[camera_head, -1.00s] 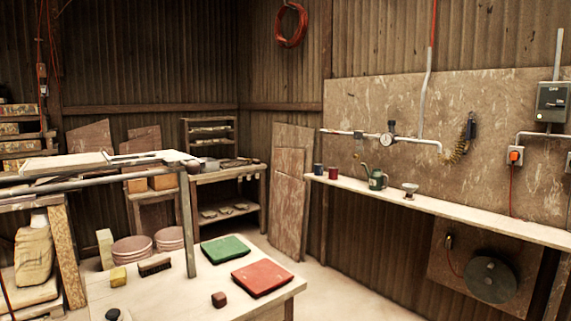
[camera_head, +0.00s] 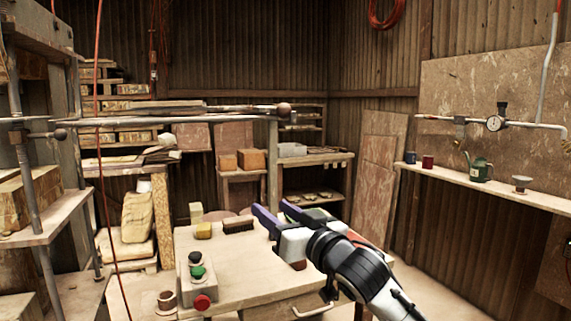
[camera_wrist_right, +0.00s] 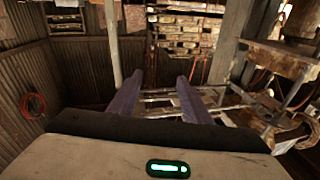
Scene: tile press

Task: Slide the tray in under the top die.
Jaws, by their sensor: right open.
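My right gripper (camera_head: 270,206) reaches in from the lower right in the head view, above the worktable. Its two purple fingers stand apart with nothing between them; the wrist view also shows the open fingers (camera_wrist_right: 160,76). Part of the press (camera_head: 70,150) with its grey posts stands at the left edge of the head view. I cannot clearly pick out the top die there. A flat board with a thin piece on it (camera_head: 125,160) lies behind the rail; I cannot tell whether it is the tray. My left gripper is not in view.
The worktable (camera_head: 245,265) holds a control box with green and red buttons (camera_head: 197,275), a brush (camera_head: 239,225) and a yellow block (camera_head: 203,230). A long rail with a ball end (camera_head: 283,109) crosses above it. A wall shelf (camera_head: 500,193) runs along the right.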

